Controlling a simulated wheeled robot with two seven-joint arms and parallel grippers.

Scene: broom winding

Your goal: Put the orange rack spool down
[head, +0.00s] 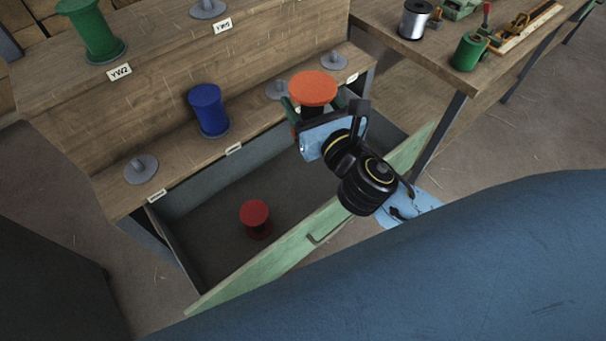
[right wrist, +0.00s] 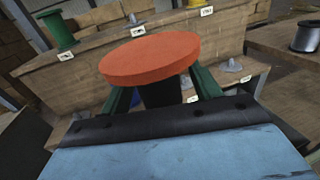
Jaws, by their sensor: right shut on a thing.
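The orange rack spool (head: 313,87) has a flat orange top and a dark core. My right gripper (head: 305,107) is shut on it, with green fingers on either side of the core. In the right wrist view the spool (right wrist: 152,58) stands upright between the fingers (right wrist: 160,98). It is in front of the rack's lower shelf; whether it touches the shelf is hidden. An empty grey peg (head: 278,90) is just left of the spool, and another empty peg (head: 334,62) is behind it. My left gripper is not in view.
A blue spool (head: 208,110) stands on the lower shelf, with an empty peg (head: 141,169) to its left. A green spool (head: 92,30) stands on the upper shelf. Below, an open drawer (head: 205,235) holds a red spool (head: 256,218). A bench (head: 400,45) at right holds a silver spool (head: 414,19) and tools.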

